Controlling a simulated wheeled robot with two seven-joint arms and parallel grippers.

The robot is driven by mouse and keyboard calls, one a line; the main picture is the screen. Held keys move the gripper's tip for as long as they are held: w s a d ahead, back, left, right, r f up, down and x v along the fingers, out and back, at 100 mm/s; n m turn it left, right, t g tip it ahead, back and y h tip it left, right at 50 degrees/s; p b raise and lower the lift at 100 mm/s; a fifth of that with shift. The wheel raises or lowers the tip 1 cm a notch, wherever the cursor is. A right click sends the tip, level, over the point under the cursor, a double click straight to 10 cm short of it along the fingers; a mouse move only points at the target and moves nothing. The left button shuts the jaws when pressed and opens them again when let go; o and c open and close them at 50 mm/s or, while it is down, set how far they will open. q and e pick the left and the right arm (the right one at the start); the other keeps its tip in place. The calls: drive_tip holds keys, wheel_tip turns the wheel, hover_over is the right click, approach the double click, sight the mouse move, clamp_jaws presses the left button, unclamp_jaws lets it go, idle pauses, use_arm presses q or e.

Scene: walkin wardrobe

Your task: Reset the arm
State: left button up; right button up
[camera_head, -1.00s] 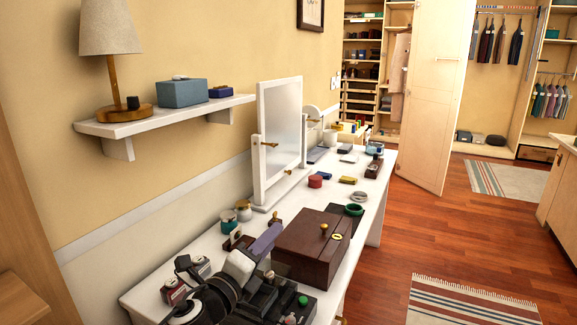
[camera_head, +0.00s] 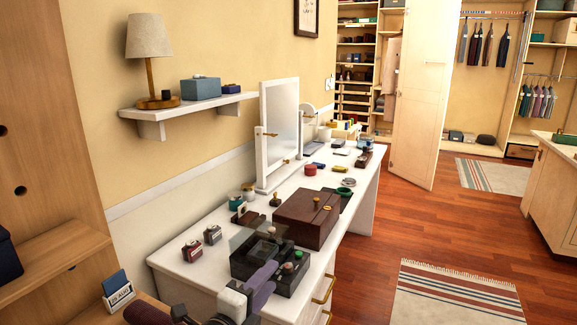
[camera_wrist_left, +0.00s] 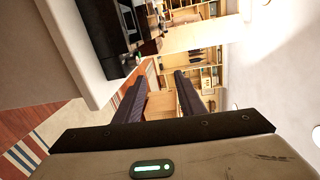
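My left arm's gripper (camera_head: 240,300) shows at the bottom edge of the head view, in front of the near end of the white dressing table (camera_head: 180,262). It is partly cut off by the frame. In the left wrist view the gripper's (camera_wrist_left: 161,77) two dark fingers stand apart with nothing between them. The table edge and a dark box lie to their left there. My right gripper is not in view.
A black clear-lidded box (camera_head: 288,280), a brown wooden box (camera_head: 300,222), small jars and a mirror (camera_head: 281,120) stand on the table. A wooden shelf unit (camera_head: 60,245) is at left. Open wooden floor (camera_head: 375,280) lies to the right.

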use_arm(q)
drive_tip(key=s+a+f+n+g+y, duration=0.1)
drive_tip(key=s+a+f+n+g, duration=0.1)
drive_tip(key=s+a+f+n, duration=0.2)
drive_tip(key=s+a+f+n+g+y, duration=0.2)
drive_tip(key=s+a+f+n, duration=0.2)
drive_tip(key=s+f+n, duration=0.6)
drive_tip(key=s+a+f+n+g+y, duration=0.1)
drive_tip(key=s+a+f+n, duration=0.3)
drive_tip(key=s+f, duration=0.9)
drive_tip(key=s+n+g, duration=0.1)
drive_tip(key=s+n, duration=0.2)
drive_tip(key=s, duration=0.4)
drive_tip(key=shift+f+n+g+y, duration=0.3)
drive_tip(key=shift+f+n, duration=0.05)
drive_tip(key=shift+n, duration=0.05)
